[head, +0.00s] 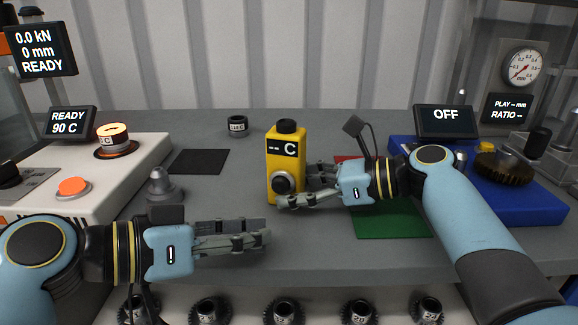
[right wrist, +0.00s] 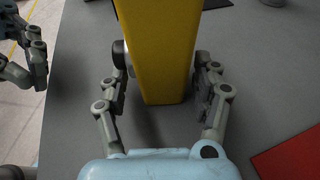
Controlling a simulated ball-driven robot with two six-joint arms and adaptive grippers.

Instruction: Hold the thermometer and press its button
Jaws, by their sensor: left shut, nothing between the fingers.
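The thermometer (head: 284,158) is a yellow upright box on the grey bench, with a black cap (head: 287,126) on top. Its dark display reads "-- C", and a round dark-and-silver part (head: 284,183) sits low on its front. My right gripper (head: 296,187) is open low at its right side, one finger in front and one behind. In the right wrist view the yellow body (right wrist: 157,60) stands between the fingers, with a gap visible on the right. My left gripper (head: 267,214) is shut and empty, in front and left of the thermometer, apart from it.
A white heater unit (head: 62,190) with an orange button stands left, and a blue unit (head: 525,205) right. A grey cone-shaped part (head: 161,184) stands behind my left gripper. A black mat (head: 201,161) and a green mat (head: 390,222) lie flat. Several gears sit below the bench edge.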

